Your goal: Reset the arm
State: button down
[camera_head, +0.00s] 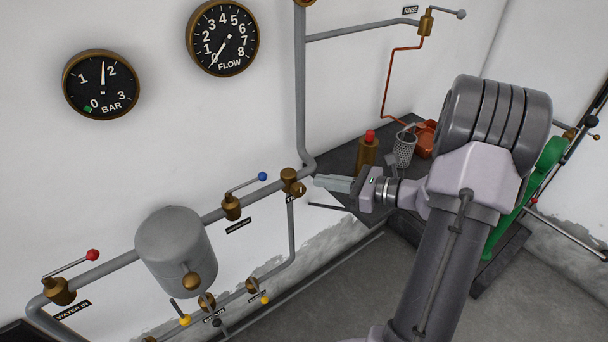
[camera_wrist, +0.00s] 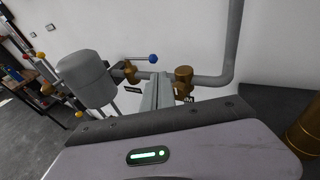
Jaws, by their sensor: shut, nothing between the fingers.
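My gripper (camera_head: 336,183) is at the middle right of the head view, its fingers pointing left toward the brass valve (camera_head: 291,181) on the pipe. The fingers are shut with nothing between them. The wrist view also shows the gripper fingers (camera_wrist: 158,92) together, in front of the pipe run. My arm extends from the gripper back to the lower right. In the picture the fingertips lie close to the brass valve; I cannot tell whether they touch it.
The grey tank (camera_head: 176,250) and the blue-knobbed lever valve (camera_head: 232,206) are on the pipework left of the gripper. A dark bench (camera_head: 345,160) with a brass bottle (camera_head: 367,151) and a mesh cup (camera_head: 404,149) stands behind it. Two gauges, BAR (camera_head: 101,85) and FLOW (camera_head: 223,38), hang above.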

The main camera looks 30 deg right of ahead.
jog(key=s+a+r+n+g, duration=0.3)
jog(key=a+n+g, duration=0.25)
jog(key=a, duration=0.45)
jog(key=s+a+r+n+g, duration=0.35)
jog(key=a+n, duration=0.35)
jog(key=a, duration=0.3)
jog(key=s+a+r+n+h, duration=0.1)
jog(key=s+a+n+h, duration=0.2)
jog(key=s+n, duration=0.3)
jog(key=s+a+r+n+t+h, duration=0.1)
jog(key=s+a+r+n+h, duration=0.1)
jog(key=s+n, duration=0.4)
jog(key=shift+a+r+n+h, duration=0.25)
jog(key=shift+a+n+h, duration=0.35)
jog(key=shift+a, duration=0.2)
jog(key=shift+w, duration=0.1)
